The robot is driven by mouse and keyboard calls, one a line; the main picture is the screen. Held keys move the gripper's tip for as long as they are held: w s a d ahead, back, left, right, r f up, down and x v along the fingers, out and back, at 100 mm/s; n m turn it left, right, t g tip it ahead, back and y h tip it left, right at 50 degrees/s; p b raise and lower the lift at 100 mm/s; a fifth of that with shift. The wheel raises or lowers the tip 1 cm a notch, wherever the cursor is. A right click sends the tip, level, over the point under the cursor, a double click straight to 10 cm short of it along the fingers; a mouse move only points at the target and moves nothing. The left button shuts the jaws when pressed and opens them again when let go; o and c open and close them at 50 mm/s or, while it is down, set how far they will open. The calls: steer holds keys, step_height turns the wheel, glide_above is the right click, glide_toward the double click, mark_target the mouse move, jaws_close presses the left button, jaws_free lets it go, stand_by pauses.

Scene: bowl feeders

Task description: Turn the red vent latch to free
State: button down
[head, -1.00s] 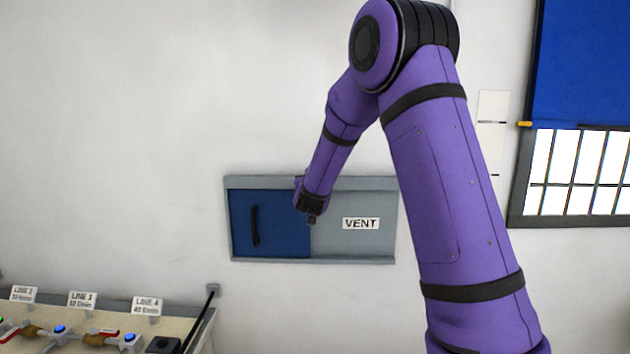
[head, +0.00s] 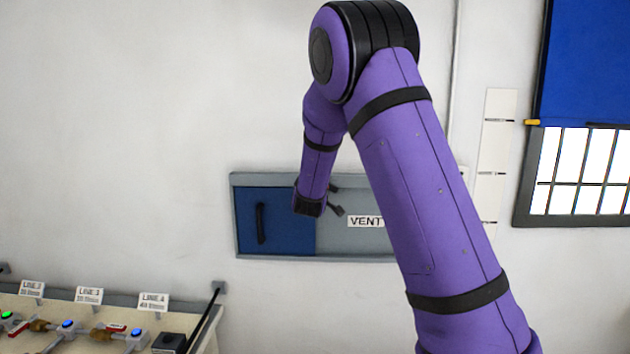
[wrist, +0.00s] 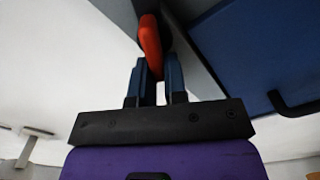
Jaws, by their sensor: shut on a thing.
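The red vent latch (wrist: 150,42) shows in the wrist view as a rounded red handle between my fingertips. My gripper (wrist: 157,63) is shut on it, with one dark blue finger on each side. In the head view my gripper (head: 336,199) is at the vent panel (head: 356,240), beside the right edge of the blue door (head: 275,235) and left of the VENT label (head: 365,221). Its fingers point to the right. The latch is hidden in the head view, and its pivot is hard to make out in the wrist view.
The blue door has a black handle (head: 261,223). A bench (head: 205,340) with labelled lines and valves stands at the lower left. A barred window (head: 585,170) with a blue shutter (head: 585,65) is at the right. The wall left of the vent is bare.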

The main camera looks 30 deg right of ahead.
steer(key=n, duration=0.2)
steer(key=f+n, duration=0.1)
steer(key=n, duration=0.2)
steer(key=shift+w+a+f+n, duration=0.1)
steer(key=shift+a+n, duration=0.1)
steer(key=shift+n, duration=0.1)
stand_by(0.4)
steer(key=c, duration=1.2)
jaws_free()
steer(key=shift+o, duration=0.2)
steer(key=v, duration=1)
steer(key=shift+s+a, duration=0.25)
steer(key=shift+s, duration=0.1)
